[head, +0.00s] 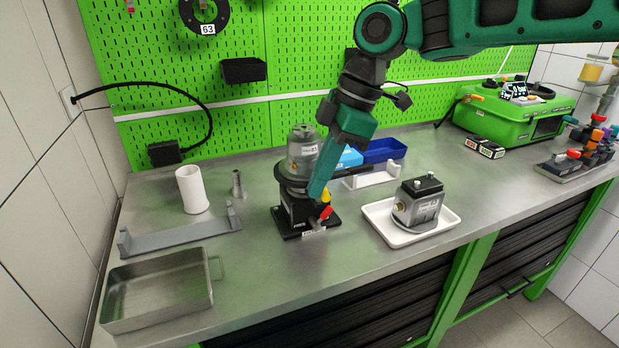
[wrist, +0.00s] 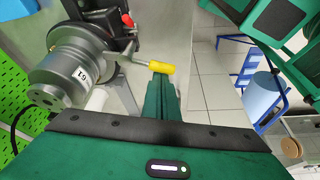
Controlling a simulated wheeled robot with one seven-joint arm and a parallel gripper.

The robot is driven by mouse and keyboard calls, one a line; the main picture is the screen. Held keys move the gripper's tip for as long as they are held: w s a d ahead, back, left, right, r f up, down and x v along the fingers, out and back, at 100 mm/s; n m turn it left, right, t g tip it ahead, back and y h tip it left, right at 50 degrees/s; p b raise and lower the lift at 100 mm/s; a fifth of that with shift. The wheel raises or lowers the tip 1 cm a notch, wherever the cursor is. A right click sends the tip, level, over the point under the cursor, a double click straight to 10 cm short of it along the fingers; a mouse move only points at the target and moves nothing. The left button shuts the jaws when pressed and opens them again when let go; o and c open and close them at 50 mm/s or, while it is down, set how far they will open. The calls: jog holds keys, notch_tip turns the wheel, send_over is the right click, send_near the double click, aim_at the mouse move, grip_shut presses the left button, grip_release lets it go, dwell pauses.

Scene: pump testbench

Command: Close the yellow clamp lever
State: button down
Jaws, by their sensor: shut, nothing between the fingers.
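The yellow clamp lever (head: 326,195) sits at the front of a black clamp stand (head: 292,222) that holds a grey metal pump (head: 301,151). In the wrist view the lever's yellow grip (wrist: 162,67) ends a thin metal rod and lies just beyond my fingertips, pointing right. My gripper (head: 317,190) reaches down in front of the stand with its fingers together; it also shows in the wrist view (wrist: 160,82). The fingertips are very close to the yellow grip; I cannot tell whether they touch. A red handle (head: 326,212) sits just below the lever. My gripper hides part of the pump and stand.
A second pump (head: 417,204) stands in a white tray (head: 385,229) to the right. A grey bracket (head: 180,238), white cylinder (head: 193,190) and metal tray (head: 158,293) are on the left. Blue bins (head: 384,150) stand behind. Bench in front of the stand is clear.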

jog(key=shift+w+d+n+g, duration=0.1)
jog(key=shift+d+n+g, duration=0.1)
jog(key=shift+d+n, duration=0.35)
jog(key=shift+w+d+n+g, duration=0.1)
jog(key=shift+d+n+g, duration=0.1)
jog(key=shift+n, duration=0.65)
jog(key=shift+s, duration=0.1)
jog(key=s+a+r, duration=0.1)
jog(key=a+r, duration=0.1)
jog(key=a, duration=0.1)
notch_tip(320, 180, up, 8)
send_over(326, 190)
jog(key=shift+r, duration=0.2)
jog(key=shift+s, duration=0.1)
